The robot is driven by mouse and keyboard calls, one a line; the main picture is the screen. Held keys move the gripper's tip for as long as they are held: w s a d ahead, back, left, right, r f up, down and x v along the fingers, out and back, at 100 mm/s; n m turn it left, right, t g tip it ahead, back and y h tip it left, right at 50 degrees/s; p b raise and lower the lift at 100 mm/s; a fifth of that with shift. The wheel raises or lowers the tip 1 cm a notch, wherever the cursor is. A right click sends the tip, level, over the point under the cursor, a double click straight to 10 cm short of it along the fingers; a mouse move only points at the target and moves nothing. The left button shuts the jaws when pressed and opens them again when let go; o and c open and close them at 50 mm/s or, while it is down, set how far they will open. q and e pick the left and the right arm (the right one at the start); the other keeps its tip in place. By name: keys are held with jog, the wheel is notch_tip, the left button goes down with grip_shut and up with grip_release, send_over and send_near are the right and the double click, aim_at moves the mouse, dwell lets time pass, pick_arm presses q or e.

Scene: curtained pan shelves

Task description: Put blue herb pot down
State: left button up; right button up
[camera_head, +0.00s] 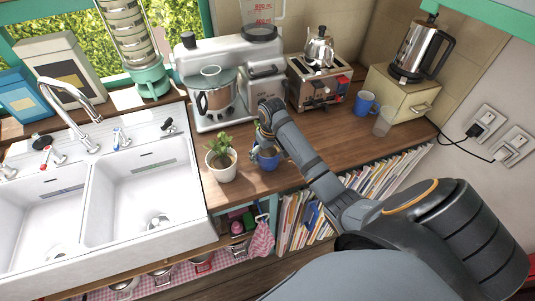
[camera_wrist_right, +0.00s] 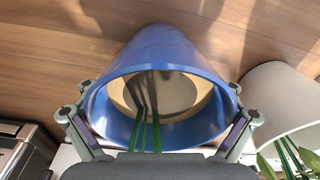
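The blue herb pot (camera_head: 267,160) is at the counter's front edge, right of the white herb pot (camera_head: 221,165). In the right wrist view the blue pot (camera_wrist_right: 160,50) is seen from above its rim, with a few green stems inside. My right gripper (camera_wrist_right: 160,120) has a finger against each side of the rim, closed around the pot. In the head view the right gripper (camera_head: 266,135) is partly hidden by its own wrist. I cannot tell whether the pot's base touches the wooden counter (camera_head: 310,135). My left gripper is not in view.
A white double sink (camera_head: 150,190) lies to the left. Books (camera_head: 370,180) fill the shelf below. Counter between pot and mug is clear.

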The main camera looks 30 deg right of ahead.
jog(key=shift+o, duration=0.2)
jog(key=shift+r, duration=0.2)
jog(key=r, duration=0.4)
jog(key=s+r, duration=0.1)
jog(key=r, duration=0.2)
jog(key=shift+r, duration=0.1)
grip_shut()
dwell(0.6)
dwell(1.1)
